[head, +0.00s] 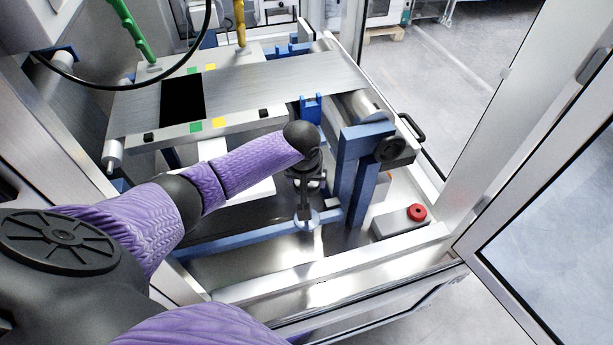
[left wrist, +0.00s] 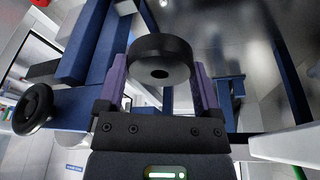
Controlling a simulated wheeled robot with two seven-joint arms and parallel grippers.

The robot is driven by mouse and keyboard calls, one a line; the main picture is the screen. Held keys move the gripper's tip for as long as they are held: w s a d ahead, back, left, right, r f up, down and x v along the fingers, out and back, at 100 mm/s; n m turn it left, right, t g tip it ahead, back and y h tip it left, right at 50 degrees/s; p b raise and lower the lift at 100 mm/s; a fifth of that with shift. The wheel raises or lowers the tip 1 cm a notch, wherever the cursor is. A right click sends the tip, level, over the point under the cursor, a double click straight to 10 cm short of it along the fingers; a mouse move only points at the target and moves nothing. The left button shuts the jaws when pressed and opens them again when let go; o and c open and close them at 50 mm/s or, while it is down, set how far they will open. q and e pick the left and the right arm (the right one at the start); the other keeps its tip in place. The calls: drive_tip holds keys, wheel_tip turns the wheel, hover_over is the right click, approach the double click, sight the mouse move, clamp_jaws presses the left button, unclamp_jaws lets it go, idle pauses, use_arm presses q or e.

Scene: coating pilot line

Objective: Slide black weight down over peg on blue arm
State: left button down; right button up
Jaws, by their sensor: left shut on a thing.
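The black weight (left wrist: 160,50), a thick round disc with a small hole, sits between the purple fingers of my left gripper (left wrist: 160,66) in the left wrist view. The gripper is shut on it. In the head view my left gripper (head: 305,190) points down beside the blue frame, and I cannot clearly make out the weight there. A blue arm (head: 260,235) runs low across the machine, with a pale blue round plate (head: 308,220) below the gripper. I cannot make out the peg clearly in either view. My right gripper is not in view.
Blue uprights (head: 350,170) with a black round knob (head: 390,148) stand close right of my gripper. A grey box with a red button (head: 417,212) is further right. The metal web (head: 270,85) lies behind. A metal sill (head: 330,262) runs in front.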

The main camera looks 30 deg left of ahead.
use_arm(q)
wheel_tip(320, 180, down, 5)
drive_tip(key=b, duration=0.3)
drive_tip(key=shift+r, duration=0.2)
drive_tip(key=shift+f+b, duration=0.55)
drive_tip(key=shift+b, duration=0.05)
drive_tip(key=shift+p, duration=0.35)
drive_tip(key=shift+r, duration=0.1)
idle(0.4)
drive_tip(key=shift+p, duration=0.3)
